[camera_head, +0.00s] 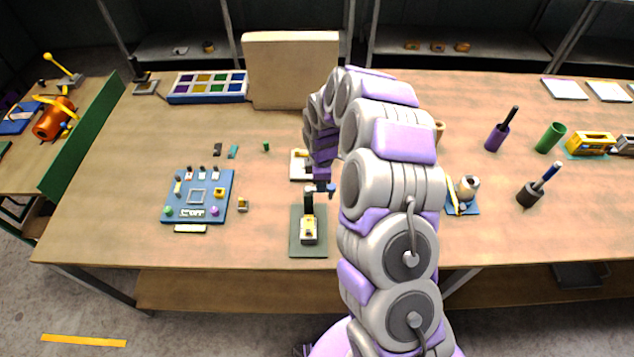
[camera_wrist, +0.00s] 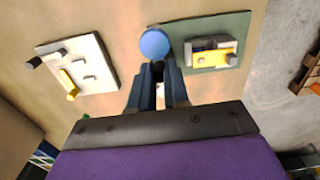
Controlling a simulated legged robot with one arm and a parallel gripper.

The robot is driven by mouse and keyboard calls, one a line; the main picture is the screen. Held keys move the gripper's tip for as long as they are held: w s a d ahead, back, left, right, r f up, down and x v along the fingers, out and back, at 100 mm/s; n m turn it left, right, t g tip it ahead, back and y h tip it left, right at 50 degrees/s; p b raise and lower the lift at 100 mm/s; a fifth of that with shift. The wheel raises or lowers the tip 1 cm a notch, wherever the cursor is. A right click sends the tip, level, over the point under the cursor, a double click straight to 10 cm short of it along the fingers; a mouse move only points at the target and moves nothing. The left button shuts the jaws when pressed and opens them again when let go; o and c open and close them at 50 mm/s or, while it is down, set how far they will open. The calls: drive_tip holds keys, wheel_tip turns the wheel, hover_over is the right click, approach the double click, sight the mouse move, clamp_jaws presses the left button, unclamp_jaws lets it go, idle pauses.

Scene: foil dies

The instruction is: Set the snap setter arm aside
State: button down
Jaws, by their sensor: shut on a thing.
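The snap setter stands on a dark green base plate (camera_head: 309,249) near the front edge of the table. It has a black upright post (camera_head: 308,201) and a yellow-and-grey lower block (camera_head: 308,233). My gripper (camera_head: 322,188) is just above and behind it. In the wrist view, the two blue-grey fingers are shut at the snap setter arm, whose round blue knob (camera_wrist: 155,44) shows beyond the fingertips. The knob overlaps the edge of the green plate, which also shows in the wrist view (camera_wrist: 228,26). The fingers hide most of the arm, and I cannot tell whether it is joined to the post.
A white board with pegs (camera_wrist: 78,66) lies beside the green plate. A blue panel with small parts (camera_head: 170,212) is at left. A beige block (camera_head: 292,72) and a compartment tray (camera_head: 208,87) stand at the back.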

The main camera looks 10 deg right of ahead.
drive_tip(key=shift+w+r, duration=0.1)
drive_tip(key=shift+w, duration=0.05)
drive_tip(key=c, duration=1.1)
unclamp_jaws()
wheel_tip(320, 180, up, 17)
drive_tip(key=shift+p, duration=0.3)
drive_tip(key=shift+r, duration=0.1)
drive_tip(key=s+r+m+b, duration=0.2)
drive_tip(key=s+m, duration=0.1)
drive_tip(key=s, duration=0.7)
drive_tip(key=s+r+m+b, duration=0.2)
drive_tip(key=s+m, duration=0.2)
drive_tip(key=s, duration=0.5)
drive_tip(key=s+d+f+m+g+b, duration=0.1)
drive_tip(key=s+m, duration=0.3)
drive_tip(key=s, duration=0.6)
drive_tip(key=s+d+f+m+b, duration=0.1)
drive_tip(key=s+f+m+b, duration=0.2)
drive_tip(key=s, duration=0.7)
drive_tip(key=shift+s+d+m+g, duration=0.25)
drive_tip(key=shift+s+m+g, duration=0.15)
drive_tip(key=shift+m, duration=0.7)
